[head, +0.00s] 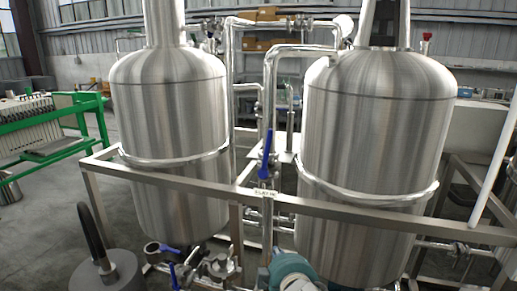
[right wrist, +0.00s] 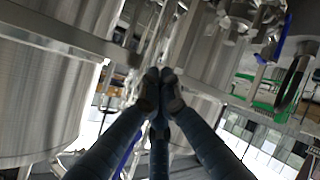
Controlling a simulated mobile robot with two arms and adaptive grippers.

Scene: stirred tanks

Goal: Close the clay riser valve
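The clay riser valve has an upright blue lever (head: 267,153) on the vertical steel pipe between the two tanks in the head view. A small pale label (head: 265,192), hard to read, sits just below it on the frame rail. In the right wrist view, which looks turned over, the dark fingers of my right gripper (right wrist: 160,76) are drawn together with their tips meeting. A blue strip (right wrist: 127,152) shows partly behind the fingers; I cannot tell if it is this lever. I see nothing held. I cannot make out either gripper in the head view.
Steel tanks stand left (head: 170,130) and right (head: 372,130) of the pipe. A square steel rail (head: 350,212) crosses in front. Other blue levers (head: 172,272), a teal rounded body (head: 291,268) and a grey cylinder with a black hoop (head: 108,272) are low in front.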

